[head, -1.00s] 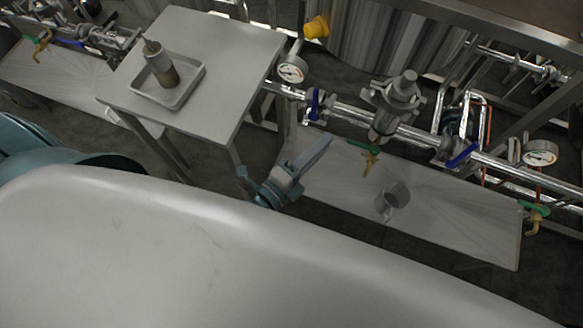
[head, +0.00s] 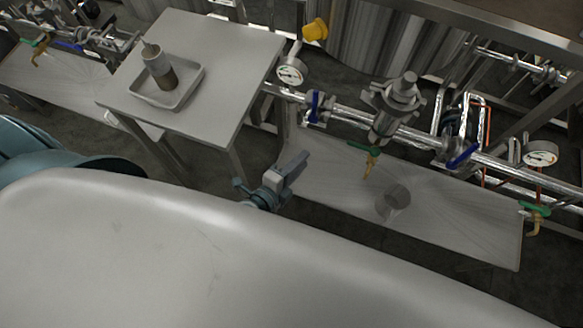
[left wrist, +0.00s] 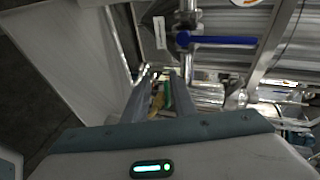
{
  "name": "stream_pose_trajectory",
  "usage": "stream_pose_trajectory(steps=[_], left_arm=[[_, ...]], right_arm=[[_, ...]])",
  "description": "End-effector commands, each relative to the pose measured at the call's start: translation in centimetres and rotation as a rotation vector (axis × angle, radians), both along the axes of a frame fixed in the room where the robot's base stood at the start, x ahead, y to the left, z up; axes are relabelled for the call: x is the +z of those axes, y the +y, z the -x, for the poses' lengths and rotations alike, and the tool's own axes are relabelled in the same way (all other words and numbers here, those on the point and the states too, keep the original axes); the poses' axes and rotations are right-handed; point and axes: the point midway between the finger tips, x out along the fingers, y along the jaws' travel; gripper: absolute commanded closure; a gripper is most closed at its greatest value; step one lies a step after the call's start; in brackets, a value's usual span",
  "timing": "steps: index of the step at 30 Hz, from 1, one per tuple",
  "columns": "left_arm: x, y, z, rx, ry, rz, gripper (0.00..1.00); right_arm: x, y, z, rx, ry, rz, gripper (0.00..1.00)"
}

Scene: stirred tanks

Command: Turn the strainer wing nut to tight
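The steel strainer (head: 393,108) stands on the pipe run right of centre in the head view, with a clamp ring near its top. Its wing nut is too small to tell apart clearly from the clamp. My left gripper (head: 302,158) is left of and nearer than the strainer, apart from it, above the edge of the low shelf. In the left wrist view my left gripper (left wrist: 162,75) shows two fingers with an empty gap between them. A green-handled tap lies beyond that gap. My right gripper is not in view.
Blue valve handles (head: 315,105) and (head: 459,156), a gauge (head: 291,72) and a green-handled tap (head: 367,150) sit along the pipe. A steel cup (head: 393,201) stands on the low shelf (head: 450,225). A side table (head: 225,50) holds a tray with a bottle.

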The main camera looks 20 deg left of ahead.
Motion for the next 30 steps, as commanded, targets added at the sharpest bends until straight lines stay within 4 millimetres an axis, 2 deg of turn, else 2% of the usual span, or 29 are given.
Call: stream_pose_trajectory(steps=[6,12,25,27,30], left_arm=[[-3.2,1.3,0.2,0.041,0.074,0.018,0.76],[-5.0,2.0,0.5,0.066,0.118,0.032,0.76],[-5.6,2.3,0.6,0.075,0.134,0.038,0.76],[-5.6,2.3,0.6,0.075,0.134,0.038,0.69],[-5.6,2.3,0.6,0.075,0.134,0.038,0.69]], right_arm=[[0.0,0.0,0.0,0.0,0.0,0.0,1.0],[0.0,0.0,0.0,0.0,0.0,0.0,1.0],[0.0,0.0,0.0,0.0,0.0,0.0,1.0],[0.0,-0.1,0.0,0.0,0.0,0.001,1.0],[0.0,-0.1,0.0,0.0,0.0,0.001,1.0]])
